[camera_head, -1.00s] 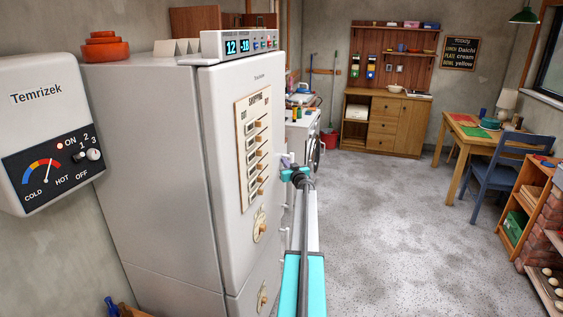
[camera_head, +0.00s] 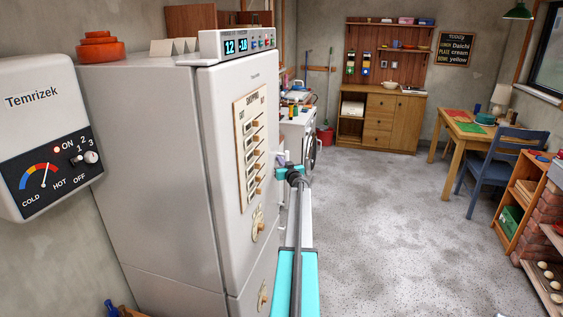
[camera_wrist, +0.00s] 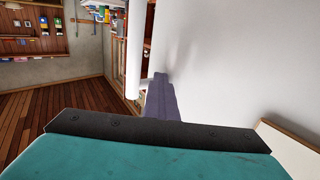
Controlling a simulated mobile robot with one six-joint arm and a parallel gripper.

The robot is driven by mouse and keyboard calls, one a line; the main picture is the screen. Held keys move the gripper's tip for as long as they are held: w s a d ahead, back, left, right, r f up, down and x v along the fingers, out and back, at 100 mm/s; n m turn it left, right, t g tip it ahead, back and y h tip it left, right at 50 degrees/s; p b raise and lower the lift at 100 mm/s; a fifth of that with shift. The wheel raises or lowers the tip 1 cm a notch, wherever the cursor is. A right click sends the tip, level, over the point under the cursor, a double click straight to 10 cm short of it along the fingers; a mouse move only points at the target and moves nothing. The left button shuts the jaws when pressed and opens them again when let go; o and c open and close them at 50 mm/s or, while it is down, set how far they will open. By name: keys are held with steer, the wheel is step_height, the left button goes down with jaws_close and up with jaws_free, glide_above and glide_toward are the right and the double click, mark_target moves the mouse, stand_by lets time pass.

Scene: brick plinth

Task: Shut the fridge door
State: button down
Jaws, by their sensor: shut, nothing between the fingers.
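The white fridge (camera_head: 150,150) stands at the left, and its door (camera_head: 238,205) faces right. The door lies flush or nearly flush with the body; I cannot tell whether a small gap remains. My gripper (camera_head: 282,168) is beyond my teal and grey arm, beside the door's far edge. In the wrist view, my gripper's dark fingers (camera_wrist: 160,98) are together and empty, close to the white door face (camera_wrist: 235,65). A white upright bar, apparently the door handle (camera_wrist: 138,50), is just left of the fingertips. I cannot tell whether they touch the door.
A white heater box (camera_head: 45,135) hangs on the left wall. A display unit (camera_head: 238,43) and red dishes (camera_head: 100,47) sit on the fridge. A white washing machine (camera_head: 300,140) stands beyond it. Grey floor (camera_head: 385,220) is clear to the right, before a table (camera_head: 462,140) and blue chair (camera_head: 500,160).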

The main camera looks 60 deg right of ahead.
steer(key=shift+w+r, duration=0.35)
steer(key=shift+r, duration=0.25)
steer(key=f+b+v, duration=0.1)
steer(key=b+v, duration=0.2)
steer(key=v, duration=1.1)
steer(key=shift+s, duration=0.25)
steer(key=shift+f, duration=0.1)
stand_by(0.3)
